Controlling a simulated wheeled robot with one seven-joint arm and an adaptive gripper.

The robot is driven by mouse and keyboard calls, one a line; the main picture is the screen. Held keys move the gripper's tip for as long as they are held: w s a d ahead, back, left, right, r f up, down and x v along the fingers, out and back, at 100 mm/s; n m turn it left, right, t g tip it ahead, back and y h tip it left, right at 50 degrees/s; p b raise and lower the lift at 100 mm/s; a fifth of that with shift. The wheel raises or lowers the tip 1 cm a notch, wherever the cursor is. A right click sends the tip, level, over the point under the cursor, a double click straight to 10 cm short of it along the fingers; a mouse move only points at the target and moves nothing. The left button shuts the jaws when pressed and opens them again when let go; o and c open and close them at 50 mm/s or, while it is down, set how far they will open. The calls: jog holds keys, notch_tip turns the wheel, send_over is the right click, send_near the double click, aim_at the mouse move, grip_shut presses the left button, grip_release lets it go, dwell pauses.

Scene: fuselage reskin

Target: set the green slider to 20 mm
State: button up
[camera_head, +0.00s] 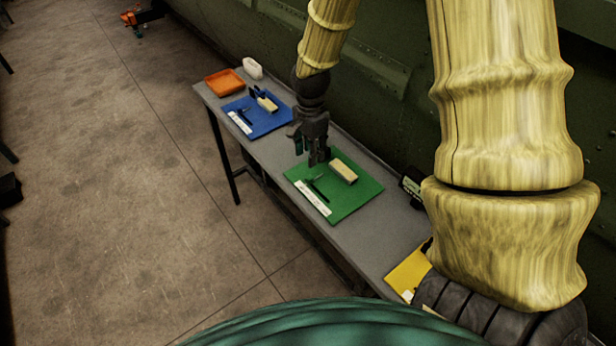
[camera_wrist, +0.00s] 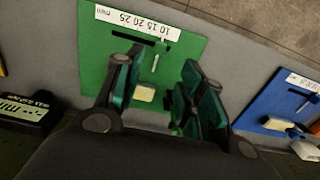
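The green board (camera_head: 359,199) lies on the grey bench in the head view, with a white scale strip (camera_head: 313,198) along its near edge. In the wrist view the green board (camera_wrist: 92,70) carries the strip (camera_wrist: 135,22), printed upside down with 10 15 20 25 and mm. A dark slot (camera_wrist: 128,36) runs beside the strip, with a small dark piece at one end and a thin light pin (camera_wrist: 155,62) close by. A pale block (camera_wrist: 145,93) sits further in. My gripper (camera_wrist: 160,85) is open and empty above the board; it also shows in the head view (camera_head: 312,158). The exact slider reading is too small to tell.
A blue board (camera_head: 262,125) with a similar strip and block lies further along the bench, near an orange tray (camera_head: 224,83) and a white container (camera_head: 253,68). A yellow board (camera_head: 408,272) lies nearer. A dark display box (camera_wrist: 25,112) stands beside the green board. A green wall backs the bench.

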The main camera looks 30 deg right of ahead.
aim_at(309, 178)
jog(key=shift+f+p, duration=1.6)
jog(key=shift+f, duration=3.65)
jog(key=shift+c, duration=0.3)
jog(key=shift+a, duration=0.1)
grip_shut()
